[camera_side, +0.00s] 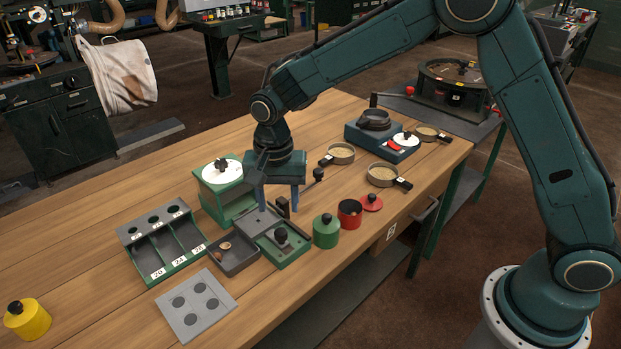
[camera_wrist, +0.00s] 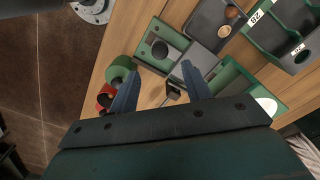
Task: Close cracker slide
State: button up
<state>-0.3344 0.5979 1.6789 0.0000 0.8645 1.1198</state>
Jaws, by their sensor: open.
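A low green-framed device (camera_side: 285,252) with a dark round knob sits near the table's front edge; it also shows in the wrist view (camera_wrist: 146,52). A flat grey plate (camera_side: 258,222) adjoins its far side, also seen in the wrist view (camera_wrist: 196,58). I take these to be the cracker and its slide, but cannot be sure. A small black block-like handle (camera_wrist: 174,89) shows between my fingers in the wrist view. My gripper (camera_side: 279,208) points down above that end, open, with blue fingers apart; it also shows in the wrist view (camera_wrist: 161,70). Finger contact with the handle cannot be told.
A dark tray (camera_side: 236,262) with brown pieces lies left of the device. A green canister (camera_side: 326,232) and a red pot (camera_side: 350,213) stand close on the right. A green box with a white disc (camera_side: 221,175) stands behind. Free wood lies at the front left.

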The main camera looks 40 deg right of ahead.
aim_at(280, 231)
notch_tip(280, 231, down, 8)
jog(key=shift+r, duration=0.2)
dwell(0.3)
grip_shut()
